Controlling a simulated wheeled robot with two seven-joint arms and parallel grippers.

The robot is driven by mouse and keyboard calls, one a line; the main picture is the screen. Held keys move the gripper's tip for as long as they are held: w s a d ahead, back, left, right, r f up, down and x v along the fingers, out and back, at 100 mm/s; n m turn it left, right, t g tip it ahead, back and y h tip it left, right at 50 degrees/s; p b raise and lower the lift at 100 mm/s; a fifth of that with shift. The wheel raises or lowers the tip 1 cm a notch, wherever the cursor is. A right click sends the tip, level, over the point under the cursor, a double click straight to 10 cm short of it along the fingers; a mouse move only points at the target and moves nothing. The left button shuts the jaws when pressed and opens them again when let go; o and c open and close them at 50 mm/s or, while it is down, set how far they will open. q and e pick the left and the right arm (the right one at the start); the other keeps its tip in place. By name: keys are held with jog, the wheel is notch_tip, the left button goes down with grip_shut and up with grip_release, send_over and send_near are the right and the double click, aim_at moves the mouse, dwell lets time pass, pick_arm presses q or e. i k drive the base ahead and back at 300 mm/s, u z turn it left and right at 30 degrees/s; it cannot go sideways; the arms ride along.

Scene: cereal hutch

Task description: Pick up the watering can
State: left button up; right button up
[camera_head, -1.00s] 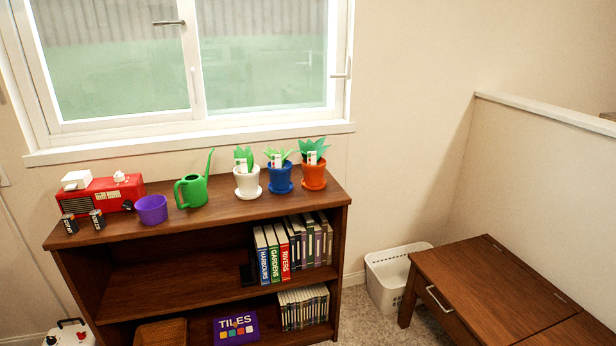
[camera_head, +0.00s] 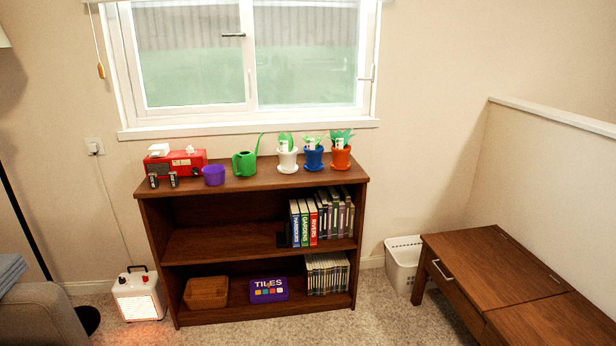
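The green watering can (camera_head: 244,164) stands upright on top of the brown bookshelf (camera_head: 250,183). Its spout points up to the right and its handle is on the left. It sits between a purple pot (camera_head: 214,175) on its left and a white plant pot (camera_head: 287,160) on its right. Neither of my grippers shows in the head view.
A red radio (camera_head: 176,162) and two dark batteries stand left on the shelf top; blue (camera_head: 313,159) and orange (camera_head: 340,158) plant pots stand right. A lit heater (camera_head: 138,296), sofa (camera_head: 42,315), white basket (camera_head: 402,264) and wooden desk (camera_head: 492,275) flank open carpet.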

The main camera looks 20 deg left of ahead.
aim_at(245, 163)
jog(key=u, duration=1.4)
jog(key=i, duration=1.3)
jog(key=z, duration=0.65)
jog(key=i, duration=0.95)
jog(key=z, duration=0.95)
